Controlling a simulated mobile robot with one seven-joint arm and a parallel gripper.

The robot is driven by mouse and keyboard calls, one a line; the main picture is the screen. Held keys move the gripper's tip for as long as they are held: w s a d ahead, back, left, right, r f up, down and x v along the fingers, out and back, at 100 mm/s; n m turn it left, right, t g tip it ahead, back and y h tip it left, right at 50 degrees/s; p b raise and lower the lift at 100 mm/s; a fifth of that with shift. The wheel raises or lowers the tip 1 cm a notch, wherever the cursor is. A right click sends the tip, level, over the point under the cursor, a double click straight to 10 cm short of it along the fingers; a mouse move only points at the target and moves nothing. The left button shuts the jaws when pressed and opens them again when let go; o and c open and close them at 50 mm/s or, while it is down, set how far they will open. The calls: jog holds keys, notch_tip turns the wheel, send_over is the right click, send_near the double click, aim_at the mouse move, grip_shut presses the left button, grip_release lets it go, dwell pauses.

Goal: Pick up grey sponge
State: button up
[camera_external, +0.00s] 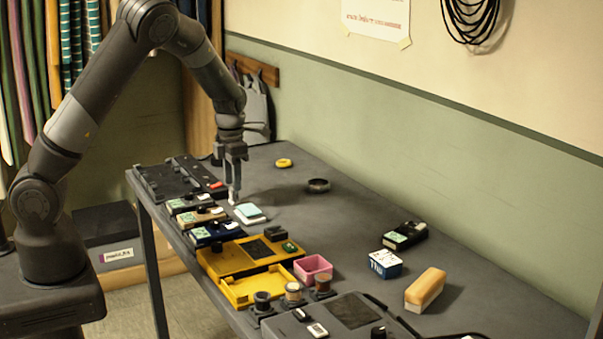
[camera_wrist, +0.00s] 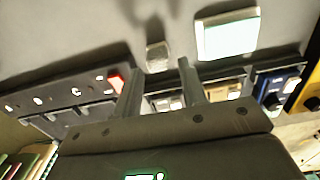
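A small light-grey block (camera_wrist: 157,56), which looks like the grey sponge, lies on the table in the wrist view. It appears between the tips of my two fingers, with a gap on each side. In the external view my gripper (camera_external: 232,178) points down over the far left part of the table. A pale piece (camera_external: 233,198) shows right below it; I cannot tell whether this is the block or a fingertip. My gripper (camera_wrist: 159,66) is open and holds nothing. I cannot tell the height of the fingertips above the block.
A white pad with a pale green top (camera_external: 250,213) lies close to my gripper, on its right. Black, tan and blue devices line the left edge, with a yellow tray (camera_external: 257,288) nearer. A yellow ring (camera_external: 284,163) and dark ring (camera_external: 318,186) lie farther back. The table's middle is clear.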

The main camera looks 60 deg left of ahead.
aim_at(234, 196)
notch_tip(234, 196, down, 5)
jog(key=shift+w+a+r, duration=0.1)
jog(key=shift+r, duration=0.1)
jog(key=shift+c, duration=0.5)
jog(key=c, duration=0.6)
jog(key=shift+r, duration=0.15)
